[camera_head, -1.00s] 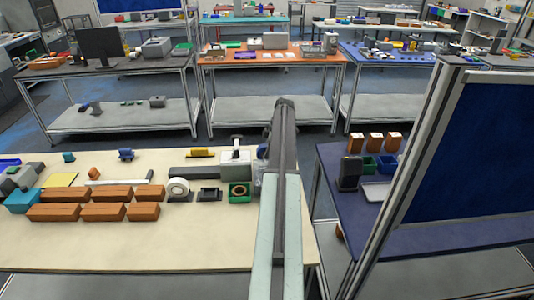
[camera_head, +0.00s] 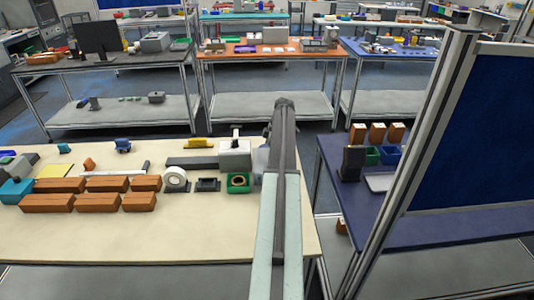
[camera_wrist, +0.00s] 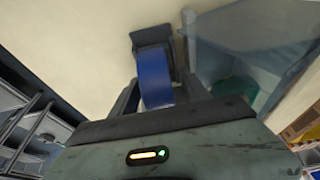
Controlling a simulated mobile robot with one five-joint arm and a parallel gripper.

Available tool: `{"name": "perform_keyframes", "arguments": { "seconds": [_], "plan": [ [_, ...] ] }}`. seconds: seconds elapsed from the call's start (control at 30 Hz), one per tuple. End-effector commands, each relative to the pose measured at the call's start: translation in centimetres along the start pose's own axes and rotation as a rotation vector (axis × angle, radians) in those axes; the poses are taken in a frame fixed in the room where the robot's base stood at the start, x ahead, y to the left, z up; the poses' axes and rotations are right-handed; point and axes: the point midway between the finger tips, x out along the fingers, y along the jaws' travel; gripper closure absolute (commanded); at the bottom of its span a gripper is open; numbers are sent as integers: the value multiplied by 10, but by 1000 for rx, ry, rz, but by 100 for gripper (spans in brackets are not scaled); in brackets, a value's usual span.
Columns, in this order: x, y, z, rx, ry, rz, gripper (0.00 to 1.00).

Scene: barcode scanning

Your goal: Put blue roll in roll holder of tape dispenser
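The blue roll (camera_wrist: 155,80) is in the wrist view, between the two dark fingers of my gripper (camera_wrist: 158,75). The fingers appear shut on it, with its curved face toward the camera. A dark grey block-like piece (camera_wrist: 152,35) shows just beyond the roll; I cannot tell if it touches. In the head view my gripper is hidden behind my arm. A small black piece (camera_head: 208,185), possibly the tape dispenser, stands on the cream table between a white roll (camera_head: 176,179) and a green tray with a brown roll (camera_head: 238,182).
Several brown boxes (camera_head: 107,184) lie on the cream table (camera_head: 150,235), whose front part is bare. A white-topped device (camera_head: 235,155) stands near my arm. A blue panel (camera_head: 480,140) and a dark blue table (camera_head: 420,228) are at right. The wrist view shows a translucent sheet (camera_wrist: 255,40).

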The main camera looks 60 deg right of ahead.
Motion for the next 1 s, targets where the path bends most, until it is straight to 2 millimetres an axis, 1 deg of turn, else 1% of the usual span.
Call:
{"name": "perform_keyframes", "arguments": {
  "seconds": [0.23,0.33,0.47,0.6,0.73,0.83,1.0],
  "plan": [
    [-1,0,0,0,0,0,46],
    [-8,0,-1,0,0,0,46],
    [-28,0,-2,0,0,0,46],
    [-56,1,-3,0,0,0,46],
    [-76,1,-3,1,0,0,46],
    [-80,1,-2,1,0,0,46],
    [-78,1,-1,0,0,0,46]
  ]
}}
